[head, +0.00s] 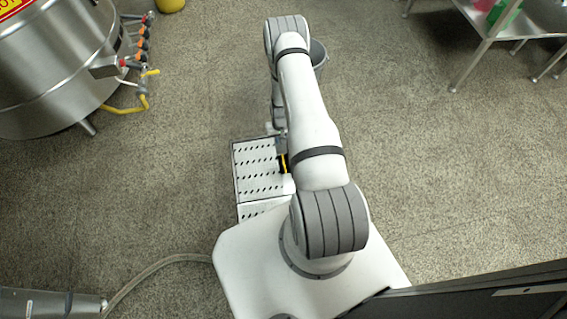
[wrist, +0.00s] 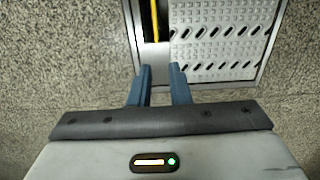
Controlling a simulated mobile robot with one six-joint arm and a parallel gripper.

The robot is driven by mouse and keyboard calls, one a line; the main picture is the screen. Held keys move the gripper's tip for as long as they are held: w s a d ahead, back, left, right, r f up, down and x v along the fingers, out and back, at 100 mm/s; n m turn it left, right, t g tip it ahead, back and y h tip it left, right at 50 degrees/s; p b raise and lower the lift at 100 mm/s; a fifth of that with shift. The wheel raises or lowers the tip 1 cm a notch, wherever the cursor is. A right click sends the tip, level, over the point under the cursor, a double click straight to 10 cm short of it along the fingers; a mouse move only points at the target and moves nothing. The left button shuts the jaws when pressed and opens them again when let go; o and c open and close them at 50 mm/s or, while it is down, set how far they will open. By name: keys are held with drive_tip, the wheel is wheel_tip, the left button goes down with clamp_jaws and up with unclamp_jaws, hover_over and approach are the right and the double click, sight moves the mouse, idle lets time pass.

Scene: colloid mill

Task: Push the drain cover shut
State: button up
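The drain cover (head: 258,168) is a pale metal panel with rows of dark slots, set in a floor frame left of my arm. It also shows in the wrist view (wrist: 225,28), at the upper right. Beside it is a narrow dark gap with a yellow strip (wrist: 155,24), so part of the opening is uncovered. My gripper (wrist: 160,67) has its two blue-grey fingers apart, with nothing between them. The fingertips are over the frame, near the cover's edge and a plain metal plate (wrist: 153,55); I cannot tell whether they touch.
A second slotted panel (head: 256,209) lies nearer my base. A steel tank (head: 55,65) with yellow pipework stands at upper left, a grey bucket (head: 319,56) behind my arm. A metal table (head: 490,22) is at upper right. A hose (head: 150,270) lies at lower left. Floor is clear at right.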

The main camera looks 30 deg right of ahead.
drive_tip(key=f+b, duration=0.1)
drive_tip(key=f, duration=0.3)
drive_tip(key=s+f+b, duration=0.1)
drive_tip(key=f, duration=0.3)
drive_tip(key=s+f+b, duration=0.1)
drive_tip(key=f, duration=0.3)
drive_tip(key=shift+s+f, duration=0.1)
drive_tip(key=shift+f, duration=0.1)
drive_tip(key=shift+f+b, duration=0.4)
drive_tip(key=shift+f, duration=0.25)
drive_tip(key=shift+c, duration=0.4)
clamp_jaws()
